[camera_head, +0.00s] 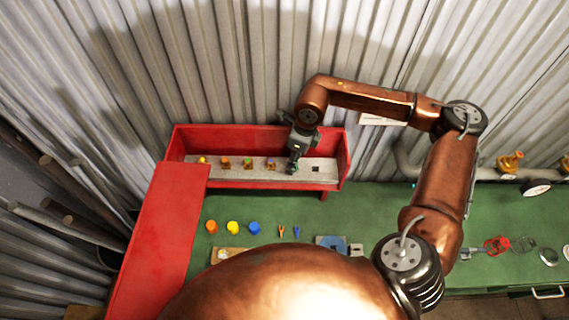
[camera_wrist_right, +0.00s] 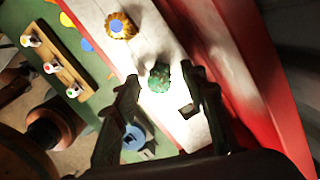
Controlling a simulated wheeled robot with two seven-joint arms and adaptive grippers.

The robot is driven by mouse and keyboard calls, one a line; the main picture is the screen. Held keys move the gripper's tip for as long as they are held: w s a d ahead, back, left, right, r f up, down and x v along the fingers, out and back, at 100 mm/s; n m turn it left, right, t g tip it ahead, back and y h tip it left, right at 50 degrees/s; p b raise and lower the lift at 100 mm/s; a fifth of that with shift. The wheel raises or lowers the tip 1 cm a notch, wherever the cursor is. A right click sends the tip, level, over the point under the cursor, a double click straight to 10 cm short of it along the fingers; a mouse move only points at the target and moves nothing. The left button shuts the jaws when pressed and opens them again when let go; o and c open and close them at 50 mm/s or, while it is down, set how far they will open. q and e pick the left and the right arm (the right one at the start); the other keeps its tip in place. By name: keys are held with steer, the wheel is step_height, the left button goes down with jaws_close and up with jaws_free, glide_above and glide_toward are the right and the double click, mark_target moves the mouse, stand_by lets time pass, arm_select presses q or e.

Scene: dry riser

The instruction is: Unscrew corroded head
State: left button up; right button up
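The corroded head looks like a rough green knob (camera_wrist_right: 159,76) on the pale grey strip inside the red box (camera_head: 258,131). In the head view a dark green bit of it (camera_head: 293,168) shows below my right gripper (camera_head: 297,152). The right wrist view shows my right gripper (camera_wrist_right: 162,84) open, one finger on each side of the green knob. The fingers look apart from it; the exact height gap cannot be told. My left gripper is not in view.
A square hole (camera_head: 316,169) is to the right. Coloured caps lie on the green bench (camera_head: 350,205). Corrugated wall (camera_head: 230,60) stands close behind.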

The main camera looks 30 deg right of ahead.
steer(key=m, duration=0.1)
steer(key=d+m, duration=0.1)
steer(key=m, duration=0.1)
steer(key=shift+w+d+f+m+b, duration=0.1)
steer(key=shift+w+m+b, duration=0.1)
steer(key=shift+m+b, duration=0.15)
steer(key=shift+m, duration=0.55)
steer(key=shift+w+a+m, duration=0.1)
steer(key=shift+a+m, duration=0.2)
steer(key=shift+m, duration=0.1)
steer(key=shift+w+a, duration=0.2)
steer(key=shift+a, duration=0.2)
steer(key=shift+w+a+m+h, duration=0.1)
steer(key=shift+a+m+h, duration=0.1)
steer(key=shift+m+h, duration=0.1)
steer(key=shift+d+m+b, duration=0.1)
steer(key=shift+m+b, duration=0.25)
steer(key=shift+m, duration=0.15)
steer(key=shift+s+d+m, duration=0.2)
steer(key=shift+d+m, duration=0.1)
steer(key=shift+m, duration=0.3)
steer(key=shift+s+d+m, duration=0.1)
steer(key=shift+d+m, duration=0.05)
steer(key=shift+m, duration=0.45)
steer(key=shift+m+h, duration=0.3)
steer(key=shift+m, duration=0.6)
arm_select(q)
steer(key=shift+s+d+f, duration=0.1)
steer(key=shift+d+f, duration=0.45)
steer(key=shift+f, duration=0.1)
